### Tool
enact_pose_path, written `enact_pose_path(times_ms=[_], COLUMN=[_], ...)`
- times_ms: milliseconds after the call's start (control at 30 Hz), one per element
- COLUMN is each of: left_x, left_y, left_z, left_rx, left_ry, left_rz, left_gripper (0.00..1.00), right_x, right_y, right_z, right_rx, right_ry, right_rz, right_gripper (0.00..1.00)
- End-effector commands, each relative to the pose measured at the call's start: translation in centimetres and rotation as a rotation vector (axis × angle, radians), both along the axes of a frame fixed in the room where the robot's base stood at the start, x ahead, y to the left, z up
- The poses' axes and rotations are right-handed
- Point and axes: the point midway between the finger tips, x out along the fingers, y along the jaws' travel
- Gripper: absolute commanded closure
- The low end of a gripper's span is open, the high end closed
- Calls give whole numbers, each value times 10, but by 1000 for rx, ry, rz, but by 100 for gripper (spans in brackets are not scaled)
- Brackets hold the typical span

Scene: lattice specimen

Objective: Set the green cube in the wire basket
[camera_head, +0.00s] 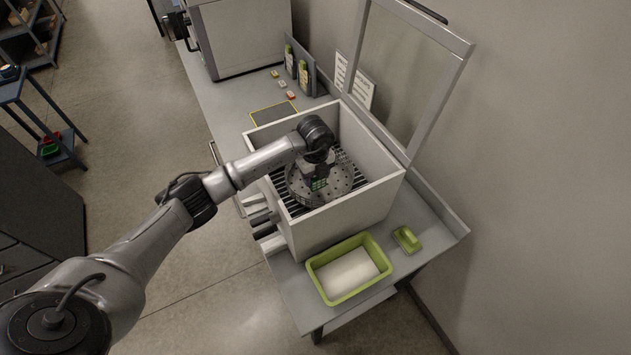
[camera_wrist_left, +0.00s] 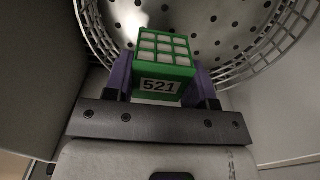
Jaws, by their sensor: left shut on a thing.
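The green cube (camera_wrist_left: 165,62), with pale square faces and the label 521, is held between the purple fingers of my left gripper (camera_wrist_left: 162,82). In the head view the cube (camera_head: 319,184) shows small and dark green at the left gripper (camera_head: 318,177), inside the white box. The wire basket (camera_wrist_left: 287,38) shows its curved wire side around a perforated metal surface in the wrist view. In the head view the round perforated metal (camera_head: 338,188) lies below the gripper. I cannot tell whether the cube touches it. My right gripper is not in view.
The open-topped white box (camera_head: 350,213) has high walls around the arm and a slatted floor. Its raised framed lid (camera_head: 440,80) stands at the right. A green tray (camera_head: 317,285) and a green item (camera_head: 407,239) sit on the bench in front. Green-labelled packs (camera_head: 303,75) stand behind.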

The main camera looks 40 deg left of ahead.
Motion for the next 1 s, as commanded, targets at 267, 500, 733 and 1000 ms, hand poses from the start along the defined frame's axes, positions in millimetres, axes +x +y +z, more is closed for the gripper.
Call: enact_pose_path(times_ms=[267, 500, 733, 1000], left_x=[0, 0, 0, 0], left_y=[0, 0, 0, 0], left_z=[-27, -37, -40, -40], left_rx=[-1, 0, 0, 0], left_ry=[3, -1, 0, 0], left_rz=[0, -2, -2, -2], left_gripper=[72, 72, 72, 26], right_x=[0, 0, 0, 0], right_y=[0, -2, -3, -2], right_z=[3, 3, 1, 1], right_rx=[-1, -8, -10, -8], right_ry=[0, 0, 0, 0], right_rz=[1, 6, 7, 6], right_gripper=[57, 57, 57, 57])
